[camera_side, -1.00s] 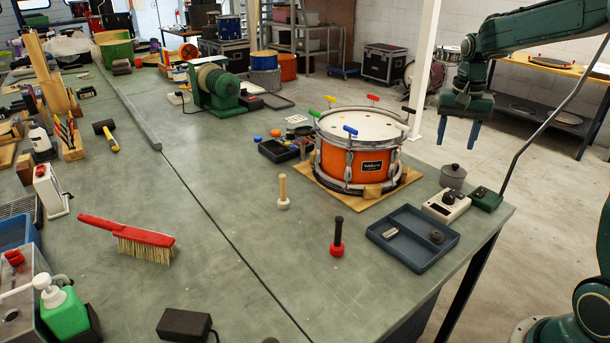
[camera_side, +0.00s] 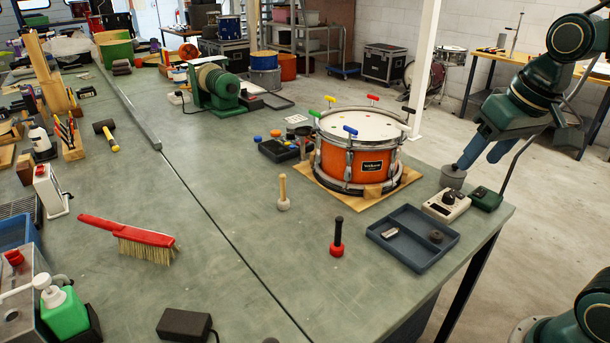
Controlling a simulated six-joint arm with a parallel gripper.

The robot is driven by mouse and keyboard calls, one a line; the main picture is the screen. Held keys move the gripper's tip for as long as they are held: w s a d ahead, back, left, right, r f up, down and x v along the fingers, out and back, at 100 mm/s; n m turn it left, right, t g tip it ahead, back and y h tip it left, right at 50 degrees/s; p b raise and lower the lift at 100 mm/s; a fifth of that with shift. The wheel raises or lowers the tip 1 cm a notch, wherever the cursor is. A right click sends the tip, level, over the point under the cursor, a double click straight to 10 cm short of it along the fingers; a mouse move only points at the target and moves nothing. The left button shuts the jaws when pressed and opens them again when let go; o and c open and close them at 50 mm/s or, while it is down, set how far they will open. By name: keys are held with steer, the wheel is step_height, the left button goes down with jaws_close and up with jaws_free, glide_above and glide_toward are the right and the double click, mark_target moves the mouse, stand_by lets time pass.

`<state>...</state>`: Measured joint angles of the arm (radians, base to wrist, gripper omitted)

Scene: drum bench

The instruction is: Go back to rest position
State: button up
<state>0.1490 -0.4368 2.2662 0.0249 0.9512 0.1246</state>
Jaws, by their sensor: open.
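My gripper (camera_side: 484,151) is at the right, at the bench's right edge, tilted with its blue fingers pointing down and left. Its jaws are open and I see nothing held between them. In the picture the fingertips come close to the small grey lidded pot (camera_side: 453,176); I cannot tell whether they touch it. The orange snare drum (camera_side: 356,160) stands on a wooden board (camera_side: 331,192) to the left of my gripper, with several coloured keys around its rim.
A dark tray (camera_side: 408,257) with small parts lies at the bench's right edge. A cream box with a knob (camera_side: 446,206) and a green box (camera_side: 486,199) sit beside the pot. A black-handled red tool (camera_side: 337,238), a wooden mallet (camera_side: 283,193) and a red brush (camera_side: 127,232) stand or lie on the bench.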

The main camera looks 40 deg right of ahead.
steer(key=s+a+f+n+t, duration=0.1)
steer(key=s+a+f+n, duration=0.1)
steer(key=s, duration=0.5)
steer(key=shift+a+n+y, duration=0.4)
steer(key=shift+a+n, duration=0.3)
steer(key=shift+a, duration=0.4)
steer(key=shift+o, duration=0.2)
